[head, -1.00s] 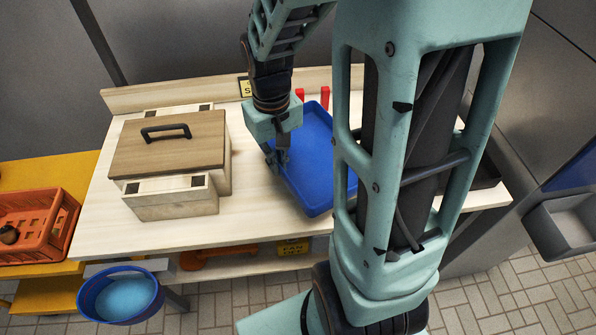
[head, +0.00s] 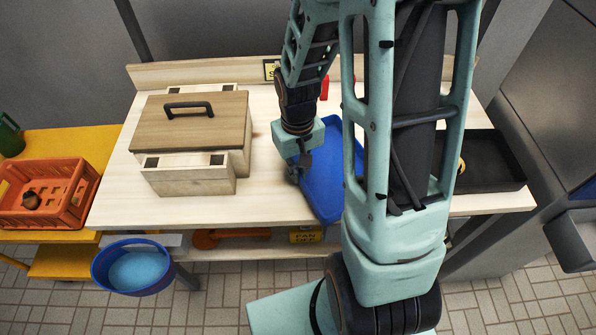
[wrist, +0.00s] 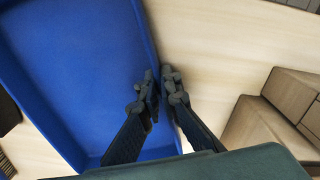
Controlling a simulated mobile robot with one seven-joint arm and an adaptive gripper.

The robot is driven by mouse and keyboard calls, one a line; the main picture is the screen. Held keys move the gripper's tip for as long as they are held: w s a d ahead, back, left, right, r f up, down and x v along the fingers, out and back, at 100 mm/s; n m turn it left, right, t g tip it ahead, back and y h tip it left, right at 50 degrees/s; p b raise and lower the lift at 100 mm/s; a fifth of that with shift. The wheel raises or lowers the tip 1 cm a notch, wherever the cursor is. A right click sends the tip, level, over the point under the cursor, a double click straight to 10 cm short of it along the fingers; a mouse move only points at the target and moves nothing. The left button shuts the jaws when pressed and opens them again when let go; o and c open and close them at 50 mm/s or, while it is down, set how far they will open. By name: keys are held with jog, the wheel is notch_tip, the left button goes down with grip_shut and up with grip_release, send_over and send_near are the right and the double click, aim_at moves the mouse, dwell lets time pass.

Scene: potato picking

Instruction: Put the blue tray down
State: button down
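The blue tray (head: 322,178) is over the right-centre part of the pale wooden table (head: 262,205), with its near corner at the front edge in the head view. It looks empty. My arm covers its right part. My gripper (head: 300,172) is at its left side. In the wrist view, my gripper's fingers (wrist: 161,82) are close together on either side of the tray's rim, one inside and one outside. The tray (wrist: 85,70) fills the left of that view. I cannot tell whether its bottom touches the table.
A wooden box with a handled lid (head: 190,125) stands left on the table. A black tray (head: 505,165) lies at the right. An orange crate (head: 85,200) is on a yellow table at far left. A blue bowl (head: 105,275) is below the front edge.

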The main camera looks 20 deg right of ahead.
jog(key=shift+f, duration=0.25)
jog(key=c, duration=2.2)
grip_release()
jog(key=shift+r, duration=0.1)
jog(key=shift+o, duration=0.2)
jog(key=shift+r, duration=0.1)
notch_tip(320, 180, up, 12)
jog(key=p, duration=0.1)
jog(key=shift+p, duration=0.35)
jog(key=shift+r, duration=0.1)
